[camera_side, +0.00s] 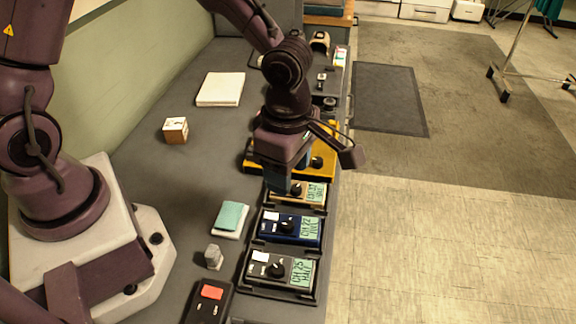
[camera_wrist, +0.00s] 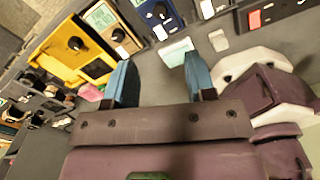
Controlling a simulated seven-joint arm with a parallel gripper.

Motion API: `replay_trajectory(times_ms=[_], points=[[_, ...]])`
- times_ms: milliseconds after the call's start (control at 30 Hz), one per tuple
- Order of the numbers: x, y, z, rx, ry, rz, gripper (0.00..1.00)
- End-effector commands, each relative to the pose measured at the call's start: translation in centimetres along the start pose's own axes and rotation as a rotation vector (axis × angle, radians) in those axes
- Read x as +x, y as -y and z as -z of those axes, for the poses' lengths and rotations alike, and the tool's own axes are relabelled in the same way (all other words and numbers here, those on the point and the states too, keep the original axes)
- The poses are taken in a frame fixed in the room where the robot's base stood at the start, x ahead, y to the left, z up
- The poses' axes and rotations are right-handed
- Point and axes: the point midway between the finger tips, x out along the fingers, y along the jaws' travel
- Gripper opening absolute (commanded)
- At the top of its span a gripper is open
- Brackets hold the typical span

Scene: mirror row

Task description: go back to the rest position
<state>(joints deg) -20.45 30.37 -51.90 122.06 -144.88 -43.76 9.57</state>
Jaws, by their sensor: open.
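My gripper (camera_side: 288,176) is open and empty, above the row of boxed devices near the bench's right edge. In the wrist view, its two blue fingers stand apart with nothing between them, and my gripper (camera_wrist: 157,66) has bare grey bench beyond it. A yellow device (camera_side: 256,162) lies partly hidden beneath and behind the gripper. It also shows in the wrist view (camera_wrist: 66,62), left of the fingers. A tan device (camera_side: 312,194) sits just in front of it, partly covered by a finger. I cannot tell the exact height of the fingers above the devices.
A blue device (camera_side: 305,231) and a black device (camera_side: 302,268) sit in trays in front. A teal-topped pad (camera_side: 231,217), a grey block (camera_side: 213,256) and a device with a red label (camera_side: 206,306) lie nearby. A small box (camera_side: 175,130) and paper stack (camera_side: 221,88) lie left.

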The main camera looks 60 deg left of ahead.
Motion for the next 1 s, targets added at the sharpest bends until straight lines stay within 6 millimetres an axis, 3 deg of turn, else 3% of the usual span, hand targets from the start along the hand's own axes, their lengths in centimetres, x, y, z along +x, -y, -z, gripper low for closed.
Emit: replay_trajectory(times_ms=[267,433,600,767,867,1000], points=[[0.0,-0.3,-0.7,0.000,0.042,-0.017,0.50],[-0.2,-3.2,-3.1,0.183,0.215,-0.206,0.50],[-3.4,-5.9,-4.5,0.544,0.364,-0.475,0.50],[-6.8,-5.0,-4.3,0.955,0.412,-0.616,0.50],[-8.5,-3.5,-2.9,1.217,0.390,-0.636,0.50],[-10.3,-0.9,1.1,1.558,0.285,-0.582,0.50]])
